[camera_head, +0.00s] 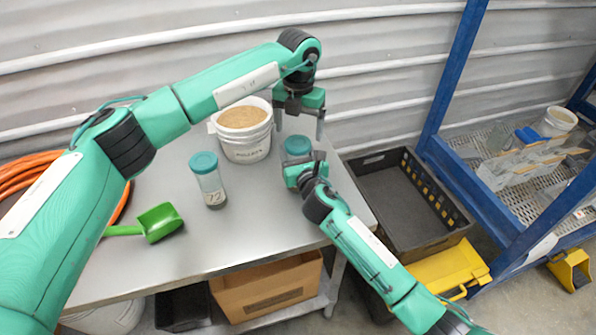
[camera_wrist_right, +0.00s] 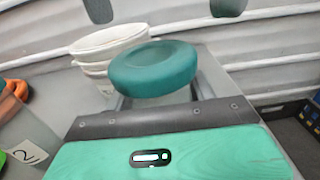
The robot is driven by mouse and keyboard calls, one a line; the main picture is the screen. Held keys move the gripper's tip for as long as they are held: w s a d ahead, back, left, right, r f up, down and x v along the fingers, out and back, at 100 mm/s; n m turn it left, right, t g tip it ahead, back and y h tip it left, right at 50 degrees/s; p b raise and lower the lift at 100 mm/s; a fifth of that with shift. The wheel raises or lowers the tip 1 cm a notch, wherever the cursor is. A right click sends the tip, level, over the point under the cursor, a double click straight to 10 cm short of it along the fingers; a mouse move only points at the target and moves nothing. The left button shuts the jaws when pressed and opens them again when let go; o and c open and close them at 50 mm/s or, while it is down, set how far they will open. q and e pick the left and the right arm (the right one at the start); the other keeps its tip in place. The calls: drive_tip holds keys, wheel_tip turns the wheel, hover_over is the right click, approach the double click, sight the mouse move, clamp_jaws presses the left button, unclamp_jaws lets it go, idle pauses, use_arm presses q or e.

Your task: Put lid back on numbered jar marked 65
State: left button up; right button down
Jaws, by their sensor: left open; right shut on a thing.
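A teal lid (camera_head: 297,146) is at the right gripper; in the right wrist view the lid (camera_wrist_right: 152,68) sits level above the fingers. My right gripper (camera_head: 300,163) is shut below it on what appears to be a jar, whose body and number are hidden. Whether the lid is fully seated cannot be told. My left gripper (camera_head: 299,130) is open above the lid, fingers pointing down; its fingertips (camera_wrist_right: 164,10) show apart at the top of the wrist view. Another jar, marked 72 (camera_head: 211,186), stands upright on the table with a teal lid. No number 65 is readable.
A white bucket of substrate (camera_head: 246,148) stands on the metal table (camera_head: 255,235) behind the jars. A green scoop (camera_head: 158,222) lies at left, near an orange hose (camera_head: 25,165). A black crate (camera_head: 400,215) and blue rack (camera_head: 460,70) are to the right. The table's front middle is clear.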

sight(297, 142)
use_arm(q)
drive_tip(key=shift+w+a, duration=0.1)
drive_tip(key=shift+c, duration=0.4)
drive_tip(key=shift+r+n, duration=1.65)
drive_tip(key=shift+n, duration=0.05)
drive_tip(key=shift+f, duration=0.1)
drive_tip(key=shift+f, duration=3.95)
drive_tip(key=shift+c, duration=0.2)
drive_tip(key=c, duration=1)
drive_tip(key=shift+o, duration=0.2)
drive_tip(key=shift+w+m, duration=0.1)
drive_tip(key=shift+m, duration=1.6)
